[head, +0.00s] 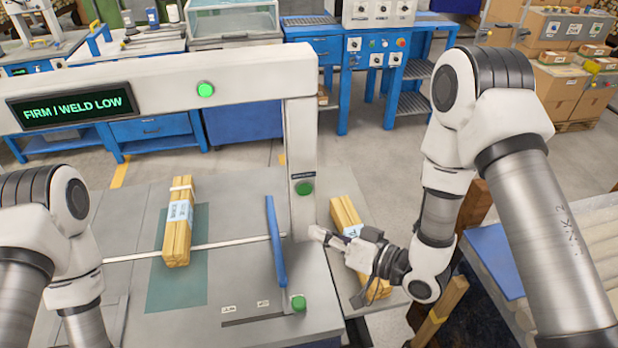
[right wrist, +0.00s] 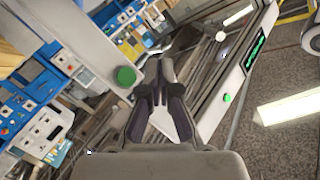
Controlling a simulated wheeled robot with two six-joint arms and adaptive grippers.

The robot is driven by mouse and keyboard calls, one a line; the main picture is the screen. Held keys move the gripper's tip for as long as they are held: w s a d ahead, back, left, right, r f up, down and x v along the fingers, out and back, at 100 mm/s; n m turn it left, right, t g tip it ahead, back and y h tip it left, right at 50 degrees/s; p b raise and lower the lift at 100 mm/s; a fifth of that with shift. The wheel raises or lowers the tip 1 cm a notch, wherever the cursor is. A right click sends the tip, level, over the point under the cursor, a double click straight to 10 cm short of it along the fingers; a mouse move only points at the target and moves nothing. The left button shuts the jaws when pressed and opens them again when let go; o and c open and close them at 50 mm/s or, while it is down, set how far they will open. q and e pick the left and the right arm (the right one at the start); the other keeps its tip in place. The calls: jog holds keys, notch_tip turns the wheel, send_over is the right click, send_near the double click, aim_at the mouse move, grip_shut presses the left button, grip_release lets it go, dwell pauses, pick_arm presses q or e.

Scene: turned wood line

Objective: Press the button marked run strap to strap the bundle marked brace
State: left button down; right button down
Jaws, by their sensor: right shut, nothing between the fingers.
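The strapping machine's arch (head: 150,76) spans the bench, with a green button (head: 304,188) on its right post under a small dark label too small to read. A second green button (head: 299,303) sits low at the front right. A bundle of wood sticks (head: 177,240) with a pale blue label lies under the arch, across a white strap; its wording is unreadable. My right gripper (head: 318,235) is shut and empty, just right of the post and below its button. In the right wrist view a green button (right wrist: 125,76) is left of the fingertips. My left gripper is out of view.
The display (head: 72,108) reads "FIRM / WELD LOW", with a lit green lamp (head: 205,90) beside it. Another labelled bundle (head: 343,211) lies on the right, close behind my right gripper.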

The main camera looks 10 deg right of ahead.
aim_at(305, 189)
jog(key=w, duration=0.8)
jog(key=shift+w, duration=0.3)
jog(key=shift+w, duration=0.1)
dwell(1.3)
jog(key=shift+w, duration=0.35)
jog(key=shift+w, duration=0.35)
dwell(0.7)
jog(key=shift+s, duration=0.8)
